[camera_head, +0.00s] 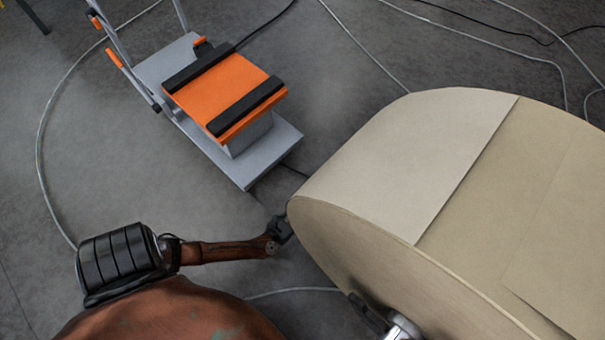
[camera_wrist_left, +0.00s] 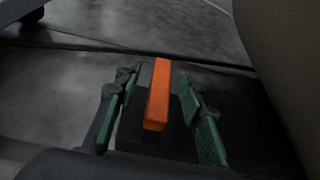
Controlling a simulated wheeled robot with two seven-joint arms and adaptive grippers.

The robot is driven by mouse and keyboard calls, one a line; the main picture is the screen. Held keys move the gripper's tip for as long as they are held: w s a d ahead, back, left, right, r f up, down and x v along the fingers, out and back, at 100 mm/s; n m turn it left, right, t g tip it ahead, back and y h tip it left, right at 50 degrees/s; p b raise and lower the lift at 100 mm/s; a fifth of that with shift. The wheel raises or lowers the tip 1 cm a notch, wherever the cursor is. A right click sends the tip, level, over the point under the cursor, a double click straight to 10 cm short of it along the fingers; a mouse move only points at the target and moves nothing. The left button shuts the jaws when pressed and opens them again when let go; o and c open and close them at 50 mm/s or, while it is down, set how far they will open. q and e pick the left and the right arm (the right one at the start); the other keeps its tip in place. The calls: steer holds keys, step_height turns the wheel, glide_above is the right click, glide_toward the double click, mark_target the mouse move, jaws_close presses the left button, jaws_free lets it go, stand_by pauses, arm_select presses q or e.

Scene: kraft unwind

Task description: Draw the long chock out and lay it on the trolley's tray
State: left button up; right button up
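The long chock (camera_wrist_left: 158,95) is an orange bar in the left wrist view, lying lengthwise between the fingers of my left gripper (camera_wrist_left: 165,112). The green-padded fingers are open, with a dark gap on each side of the chock. In the head view my left gripper (camera_head: 281,230) is beside the lower left edge of the paper roll, and the chock cannot be made out there. The trolley (camera_head: 152,66) stands at the upper left. Its raised orange tray (camera_head: 222,92) carries two black bars. My right gripper is not in view.
The large kraft paper roll (camera_head: 410,160) fills the right side, close to my left gripper. A metal shaft end (camera_head: 402,328) shows at its lower face. Cables (camera_head: 46,190) run across the grey floor. Open floor lies between my left arm and the trolley.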

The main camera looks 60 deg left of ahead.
arm_select(q)
steer(key=shift+c, duration=0.2)
jaws_close()
stand_by(0.6)
